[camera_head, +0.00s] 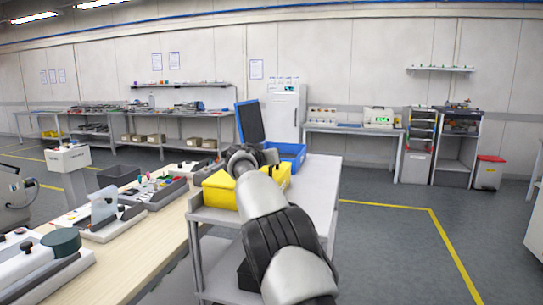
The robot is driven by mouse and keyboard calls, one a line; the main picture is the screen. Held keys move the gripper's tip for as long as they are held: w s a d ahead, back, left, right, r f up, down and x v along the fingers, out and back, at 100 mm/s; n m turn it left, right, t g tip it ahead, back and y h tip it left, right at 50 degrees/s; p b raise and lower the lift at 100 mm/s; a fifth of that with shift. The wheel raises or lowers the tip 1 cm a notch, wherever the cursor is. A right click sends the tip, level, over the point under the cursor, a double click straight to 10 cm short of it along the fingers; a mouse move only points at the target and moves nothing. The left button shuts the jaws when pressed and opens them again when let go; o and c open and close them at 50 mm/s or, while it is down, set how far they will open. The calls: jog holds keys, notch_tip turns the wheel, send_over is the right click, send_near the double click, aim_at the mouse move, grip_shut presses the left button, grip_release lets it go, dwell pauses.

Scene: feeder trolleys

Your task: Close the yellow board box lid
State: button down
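The yellow board box (220,195) sits on the grey trolley top. My arm crosses in front of it and hides its middle, with yellow showing on both sides. I cannot tell which yellow surface is the lid or how far open it is. My gripper (270,156) is at the far end of the arm, over the back of the yellow box. It is small and dark, its fingers are not clear, and I cannot tell whether it touches the box.
A blue box (290,152) with a raised lid (250,121) stands behind the yellow box. The grey trolley (317,185) has bare top to the right. A wooden workbench (125,258) with fixtures lies at the left. The floor on the right is open.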

jog(key=shift+s+d+f, duration=0.1)
jog(key=shift+d+f, duration=0.1)
jog(key=shift+f, duration=0.5)
